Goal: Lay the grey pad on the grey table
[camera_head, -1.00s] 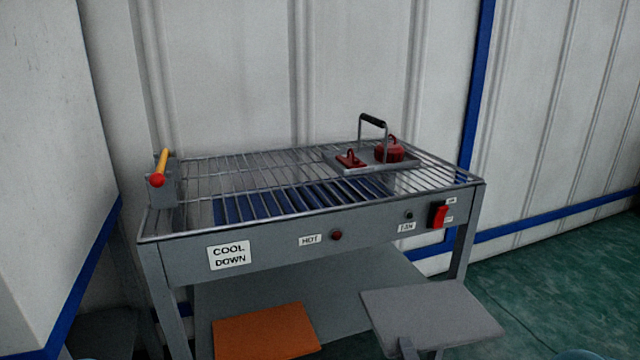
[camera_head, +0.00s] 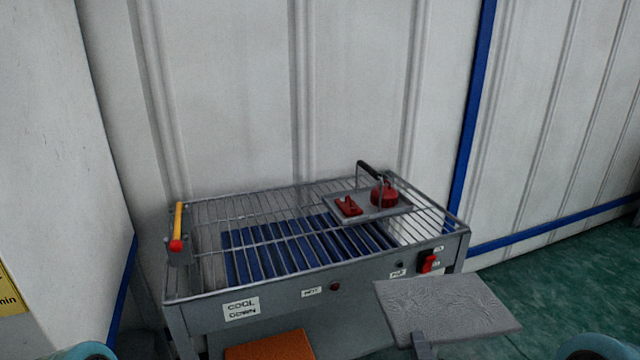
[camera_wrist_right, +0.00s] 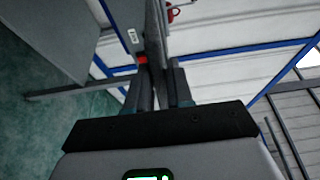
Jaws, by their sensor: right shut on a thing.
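The grey pad (camera_head: 450,306) is a flat slab in front of the right end of the grey table (camera_head: 200,316) in the head view. My right gripper (camera_head: 423,344) is shut on its near edge; only a fingertip shows below the pad. In the right wrist view, my right gripper (camera_wrist_right: 160,90) has its fingers closed on the pad (camera_wrist_right: 154,48), seen nearly edge-on. The grey table has a wire rack on top, blue slats under it and a "COOL DOWN" label. My left gripper is not in view.
A grey plate (camera_head: 378,208) with red parts and a black-handled bracket sits on the rack's right rear. A yellow lever with a red knob (camera_head: 177,244) stands at the left. An orange pad (camera_head: 270,346) shows at the bottom edge. The rack's left and middle are clear.

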